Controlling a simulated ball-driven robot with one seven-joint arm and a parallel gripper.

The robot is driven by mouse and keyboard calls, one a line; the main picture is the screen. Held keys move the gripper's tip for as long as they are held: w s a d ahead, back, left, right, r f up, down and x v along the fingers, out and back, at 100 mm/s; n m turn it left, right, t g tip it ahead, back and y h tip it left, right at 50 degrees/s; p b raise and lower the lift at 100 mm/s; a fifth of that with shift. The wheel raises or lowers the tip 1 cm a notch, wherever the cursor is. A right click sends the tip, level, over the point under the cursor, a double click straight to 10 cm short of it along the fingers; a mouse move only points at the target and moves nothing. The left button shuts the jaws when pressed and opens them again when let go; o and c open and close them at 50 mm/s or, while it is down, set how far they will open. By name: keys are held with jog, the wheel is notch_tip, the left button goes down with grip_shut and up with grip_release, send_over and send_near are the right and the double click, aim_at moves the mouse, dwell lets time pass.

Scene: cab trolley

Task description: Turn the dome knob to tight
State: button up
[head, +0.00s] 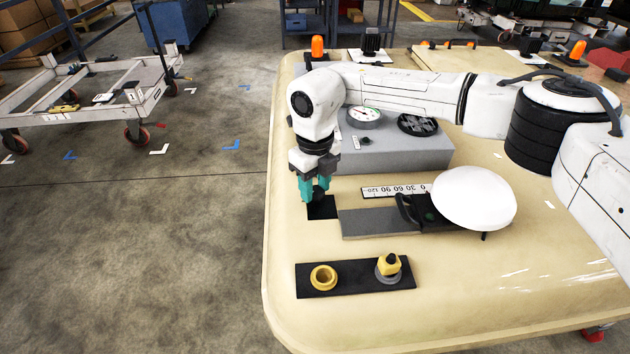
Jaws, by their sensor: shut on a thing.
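My gripper (313,190) points down at the left of the beige table, with its teal fingers shut on a small dark blue knob (319,192). I take this as the dome knob; its shape and any tight mark are mostly hidden by the fingers. The knob is over a black square plate (325,208). A large white dome (473,198) sits to the right on a dark bracket (408,207), beside a grey bar (365,223). A white scale strip (380,191) with numbers from 0 to 120 lies behind the bar.
In front, a black plate (350,283) holds a yellow ring (323,277) and a yellow-capped fitting (389,264). The table's front right is clear.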

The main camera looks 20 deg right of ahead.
aim_at(315, 190)
jog(key=m, duration=0.1)
jog(key=m+p, duration=0.1)
jog(key=m, duration=0.1)
jog(key=shift+r+m, duration=0.2)
jog(key=shift+m, duration=0.1)
jog(key=shift+f+m+p, duration=0.1)
jog(key=shift+m+p, duration=0.6)
jog(key=shift+m, duration=1.1)
jog(key=o, duration=1.1)
jog(key=shift+c, duration=0.2)
notch_tip(315, 190, up, 11)
jog(key=b, duration=0.1)
jog(key=shift+f+b, duration=0.15)
jog(key=shift+b, duration=0.25)
